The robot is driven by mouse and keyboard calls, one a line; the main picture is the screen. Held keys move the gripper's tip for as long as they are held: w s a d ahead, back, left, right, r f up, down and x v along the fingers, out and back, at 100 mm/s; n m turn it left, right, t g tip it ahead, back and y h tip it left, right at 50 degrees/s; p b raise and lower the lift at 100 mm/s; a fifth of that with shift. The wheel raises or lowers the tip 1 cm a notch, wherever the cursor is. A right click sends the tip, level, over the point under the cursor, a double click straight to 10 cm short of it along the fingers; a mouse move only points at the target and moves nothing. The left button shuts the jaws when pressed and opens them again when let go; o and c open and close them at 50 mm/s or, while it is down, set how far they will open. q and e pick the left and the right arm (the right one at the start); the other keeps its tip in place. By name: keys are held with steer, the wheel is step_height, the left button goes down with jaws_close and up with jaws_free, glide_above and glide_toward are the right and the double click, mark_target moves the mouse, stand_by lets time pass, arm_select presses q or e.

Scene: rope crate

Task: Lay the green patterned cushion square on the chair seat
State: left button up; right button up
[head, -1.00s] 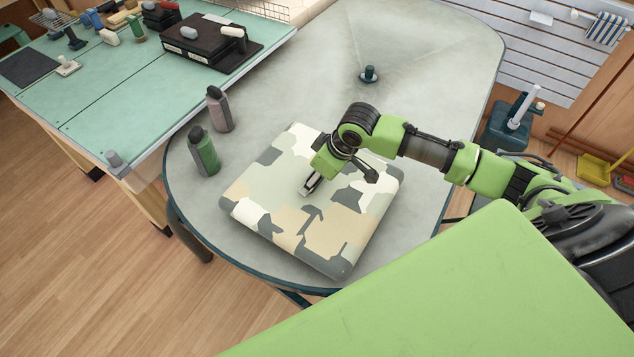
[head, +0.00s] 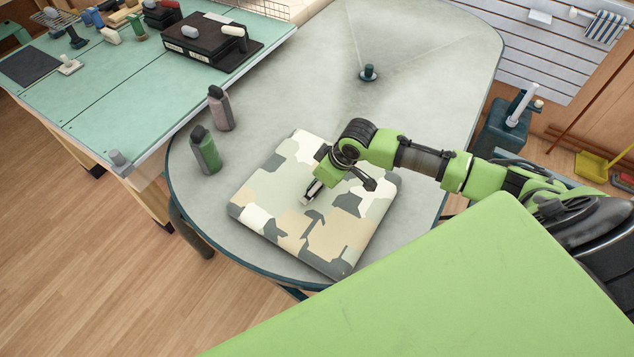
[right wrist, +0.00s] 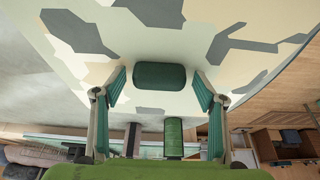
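The cushion (head: 325,235), a square with a camouflage pattern of pale green, beige, white and dark grey patches, lies flat on a rounded grey table (head: 250,70). It sits at an angle near the table's front edge. It also fills the upper part of the right wrist view (right wrist: 215,50). My right gripper (head: 338,191) is over the middle of the cushion, fingers pointing down. In the right wrist view its fingers (right wrist: 160,100) are spread apart; whether they touch the cushion is unclear. My left gripper is out of view. I see no chair seat.
A green bottle (head: 205,152) and a pinkish-grey bottle (head: 221,110) stand left of the cushion. A dark knob (head: 369,73) stands farther back. A green-topped workbench (head: 120,85) with several tools adjoins at left. The table behind the cushion is mostly clear.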

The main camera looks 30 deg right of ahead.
steer(key=shift+f+b, duration=0.25)
steer(key=shift+b, duration=0.45)
steer(key=b+v, duration=0.1)
steer(key=v, duration=1.3)
steer(key=shift+s, duration=0.25)
steer(key=shift+d, duration=0.15)
